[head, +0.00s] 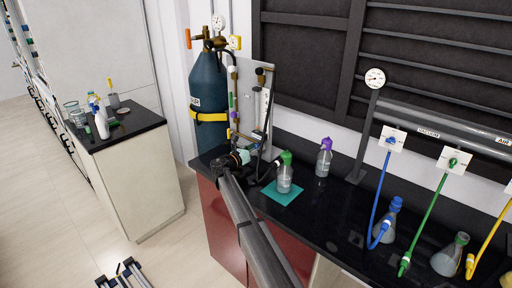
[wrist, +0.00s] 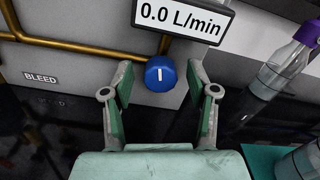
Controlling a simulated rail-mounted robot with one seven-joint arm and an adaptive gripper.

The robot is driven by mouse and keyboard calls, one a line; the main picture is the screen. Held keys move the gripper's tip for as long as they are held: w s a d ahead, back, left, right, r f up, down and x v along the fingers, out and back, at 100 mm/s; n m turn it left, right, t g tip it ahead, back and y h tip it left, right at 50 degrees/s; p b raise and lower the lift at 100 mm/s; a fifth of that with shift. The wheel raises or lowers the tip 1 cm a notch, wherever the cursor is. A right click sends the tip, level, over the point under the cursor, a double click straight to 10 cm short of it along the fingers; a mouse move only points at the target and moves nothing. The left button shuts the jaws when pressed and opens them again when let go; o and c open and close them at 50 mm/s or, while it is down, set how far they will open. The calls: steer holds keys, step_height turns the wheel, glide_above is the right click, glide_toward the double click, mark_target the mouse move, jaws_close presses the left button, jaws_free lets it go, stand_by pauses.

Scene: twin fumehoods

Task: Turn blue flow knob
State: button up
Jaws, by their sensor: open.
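The blue flow knob (wrist: 160,74) is on the grey panel in the wrist view, with a white mark pointing straight up. A display reading "0.0 L/min" (wrist: 183,14) sits just above it. My gripper (wrist: 162,82) is open, with a green-padded finger on each side of the knob. A gap shows between each finger and the knob, so I see no contact. In the head view my gripper (head: 232,160) is at the panel (head: 250,95) beside the gas cylinder, and the knob is hidden there.
A brass pipe (wrist: 70,45) runs along the panel left of the knob, above a "BLEED" label (wrist: 40,78). A green-capped bottle (head: 285,175) stands on a teal mat (head: 283,194) to the right, with a purple-capped bottle (head: 324,160) beyond. The blue-grey cylinder (head: 208,90) stands behind.

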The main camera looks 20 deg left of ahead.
steer(key=shift+w, duration=0.1)
jaws_close()
steer(key=m+b, duration=0.1)
steer(key=b, duration=0.2)
steer(key=shift+f+m, duration=0.25)
steer(key=shift+m, duration=0.15)
steer(key=shift+r+m+b, duration=0.3)
steer(key=shift+m+b, duration=0.35)
steer(key=shift+m, duration=0.05)
jaws_free()
steer(key=v, duration=1.2)
